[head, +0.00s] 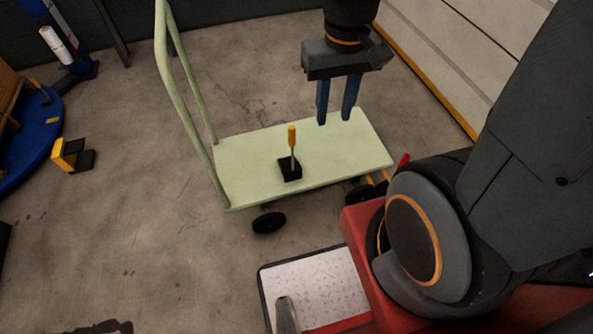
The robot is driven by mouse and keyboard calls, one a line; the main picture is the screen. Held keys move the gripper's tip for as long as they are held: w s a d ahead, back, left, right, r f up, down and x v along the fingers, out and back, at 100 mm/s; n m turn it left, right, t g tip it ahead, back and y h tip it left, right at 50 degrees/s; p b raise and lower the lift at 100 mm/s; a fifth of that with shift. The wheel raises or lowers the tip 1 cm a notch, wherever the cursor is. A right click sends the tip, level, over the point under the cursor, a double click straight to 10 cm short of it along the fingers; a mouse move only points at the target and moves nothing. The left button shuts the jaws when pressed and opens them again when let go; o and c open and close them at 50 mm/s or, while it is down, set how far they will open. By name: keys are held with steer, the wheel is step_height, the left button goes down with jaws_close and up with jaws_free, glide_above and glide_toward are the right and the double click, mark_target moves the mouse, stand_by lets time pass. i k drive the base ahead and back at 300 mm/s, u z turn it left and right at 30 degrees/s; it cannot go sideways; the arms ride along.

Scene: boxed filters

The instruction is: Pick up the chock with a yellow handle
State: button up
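The chock (290,170) is a small black block with an upright yellow handle (292,137) on a thin stem. It stands on the pale green deck of a push cart (240,183), near the deck's middle. My gripper (335,118) points down above the deck, to the right of the handle and apart from it. Its two blue fingers are spread with a gap between them, and nothing shows in the gap. The fingers hide a little of the deck's far edge.
The cart's tall push handle (170,75) rises at the deck's left end. A yellow and black object (72,157) lies on the floor at left beside a round blue platform (38,140). A panelled wall with a yellow edge (430,85) stands at right.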

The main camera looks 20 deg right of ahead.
mark_target(291, 169)
steer(key=z, duration=1.85)
steer(key=k, duration=1.05)
steer(key=u, duration=1.55)
steer(key=i, duration=1)
